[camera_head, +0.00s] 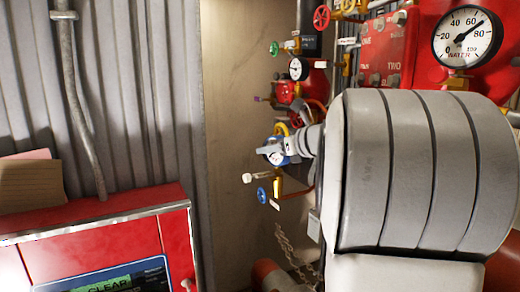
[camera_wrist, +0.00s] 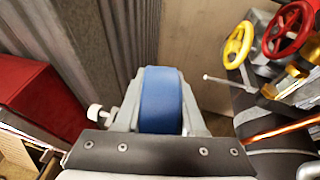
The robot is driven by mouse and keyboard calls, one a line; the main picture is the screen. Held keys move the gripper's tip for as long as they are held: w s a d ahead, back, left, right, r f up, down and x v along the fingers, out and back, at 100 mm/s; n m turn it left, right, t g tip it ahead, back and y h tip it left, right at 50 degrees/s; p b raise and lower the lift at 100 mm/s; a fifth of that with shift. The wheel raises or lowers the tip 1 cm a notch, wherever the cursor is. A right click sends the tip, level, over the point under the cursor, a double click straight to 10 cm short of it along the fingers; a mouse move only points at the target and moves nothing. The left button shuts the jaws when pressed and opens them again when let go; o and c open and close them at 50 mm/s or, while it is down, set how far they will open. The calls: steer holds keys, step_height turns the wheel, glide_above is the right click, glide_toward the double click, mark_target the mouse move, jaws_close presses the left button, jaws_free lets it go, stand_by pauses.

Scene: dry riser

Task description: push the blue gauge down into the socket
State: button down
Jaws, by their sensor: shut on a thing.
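The blue gauge (camera_wrist: 162,100) fills the gap between the fingers of my gripper (camera_wrist: 160,82) in the wrist view, seen edge-on as a blue round rim. Both grey fingers press on its sides. In the head view the gauge (camera_head: 281,158) is a small blue piece at the tip of my gripper (camera_head: 277,150), beside the valves and pipes. My arm hides much of the area to its right. I cannot make out the socket in either view, nor whether the gauge touches it.
A blue handwheel (camera_head: 262,195) and a brass fitting (camera_head: 277,184) sit just below the gripper. Red (camera_wrist: 287,29) and yellow (camera_wrist: 238,45) handwheels stand to its right in the wrist view. A large water gauge (camera_head: 467,37) is at upper right. A red cabinet (camera_head: 100,235) stands at lower left.

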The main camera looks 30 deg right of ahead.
steer(key=shift+f+b, duration=0.45)
steer(key=shift+f, duration=0.2)
stand_by(0.3)
steer(key=shift+c, duration=2.2)
jaws_free()
